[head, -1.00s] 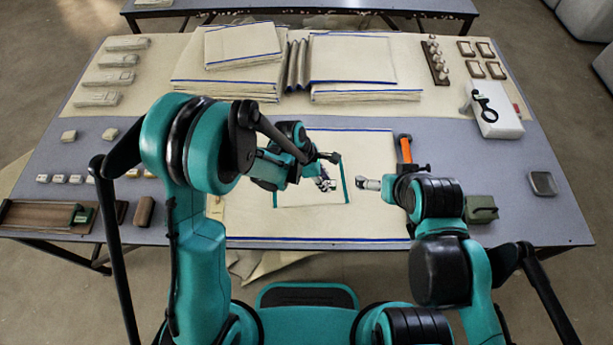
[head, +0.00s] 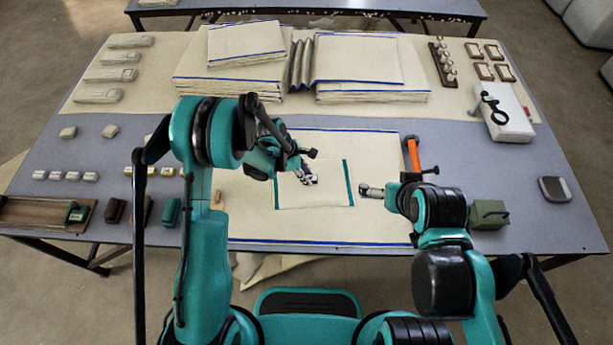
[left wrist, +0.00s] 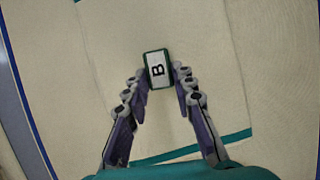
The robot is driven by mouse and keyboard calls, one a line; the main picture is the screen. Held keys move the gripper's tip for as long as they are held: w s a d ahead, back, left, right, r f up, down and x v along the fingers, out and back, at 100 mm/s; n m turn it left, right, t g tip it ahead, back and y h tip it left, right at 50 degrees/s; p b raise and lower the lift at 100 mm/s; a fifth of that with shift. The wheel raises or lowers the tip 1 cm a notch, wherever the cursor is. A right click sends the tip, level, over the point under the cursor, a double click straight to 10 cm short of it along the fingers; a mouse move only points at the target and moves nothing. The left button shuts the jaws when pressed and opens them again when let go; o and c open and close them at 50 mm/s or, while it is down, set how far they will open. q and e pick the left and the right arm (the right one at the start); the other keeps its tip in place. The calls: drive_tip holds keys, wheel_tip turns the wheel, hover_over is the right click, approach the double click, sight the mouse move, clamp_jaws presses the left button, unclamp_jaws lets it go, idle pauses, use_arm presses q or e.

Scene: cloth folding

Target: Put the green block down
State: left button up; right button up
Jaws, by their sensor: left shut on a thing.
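The green block (left wrist: 157,69) has green sides and a white top with a black letter B. My left gripper (left wrist: 158,78) is shut on it, with the fingertips on either side. In the head view my left gripper (head: 308,178) is over a small cream cloth (head: 325,195) with green side edges. Whether the block touches the cloth or is just above it, I cannot tell. My right gripper (head: 368,190) is just right of the cloth; its fingers are too small to read.
The small cloth lies on a larger blue-edged cloth (head: 380,225). An orange-handled tool (head: 412,155) lies behind my right gripper. A green box (head: 489,213) is at right. Small blocks (head: 66,176) and another green piece (head: 171,211) are at left. Folded cloth stacks (head: 370,60) are at the back.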

use_arm(q)
drive_tip(key=shift+s+r, duration=0.1)
drive_tip(key=shift+f+b, duration=0.35)
drive_tip(key=shift+b, duration=0.05)
drive_tip(key=o, duration=0.9)
drive_tip(key=shift+o, duration=0.2)
